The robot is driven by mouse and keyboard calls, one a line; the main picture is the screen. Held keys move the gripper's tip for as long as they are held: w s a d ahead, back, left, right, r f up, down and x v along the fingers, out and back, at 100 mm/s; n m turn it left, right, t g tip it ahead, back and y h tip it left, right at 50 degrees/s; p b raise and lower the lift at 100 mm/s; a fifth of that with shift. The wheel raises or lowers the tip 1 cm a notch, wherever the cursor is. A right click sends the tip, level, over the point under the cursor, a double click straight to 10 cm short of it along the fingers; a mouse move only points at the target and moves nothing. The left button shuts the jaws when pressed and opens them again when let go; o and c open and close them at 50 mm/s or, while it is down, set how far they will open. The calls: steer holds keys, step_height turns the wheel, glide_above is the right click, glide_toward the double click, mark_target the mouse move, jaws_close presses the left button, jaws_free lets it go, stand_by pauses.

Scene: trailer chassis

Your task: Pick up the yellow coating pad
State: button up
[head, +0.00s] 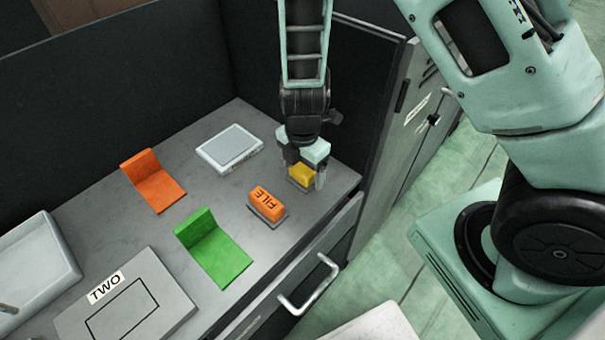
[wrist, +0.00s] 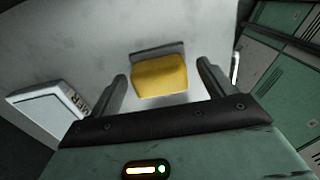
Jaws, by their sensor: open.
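The yellow coating pad (head: 301,174) sits on the grey bench top near its right end, partly hidden by my gripper in the head view. In the wrist view the yellow pad (wrist: 160,76) shows with a dark grey base edge behind it. My gripper (head: 306,177) points down over the pad. In the wrist view its two fingers (wrist: 162,80) are apart, one on each side of the pad. They appear clear of it, and nothing is held. Whether the fingertips are level with the pad is hard to tell.
An orange block marked FILE (head: 266,204) stands just left of the pad. A white-framed tray (head: 230,148) lies behind it. Green (head: 213,249) and orange (head: 153,181) angled pieces, a plate marked TWO (head: 125,300) and a grey bin (head: 38,262) are further left. A dark partition (head: 356,85) rises behind.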

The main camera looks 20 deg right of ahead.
steer(key=shift+f, duration=0.25)
steer(key=c, duration=1.1)
steer(key=shift+c, duration=0.2)
steer(key=shift+r, duration=0.15)
step_height(320, 180, up, 28)
steer(key=p, duration=0.1)
steer(key=shift+o, duration=0.9)
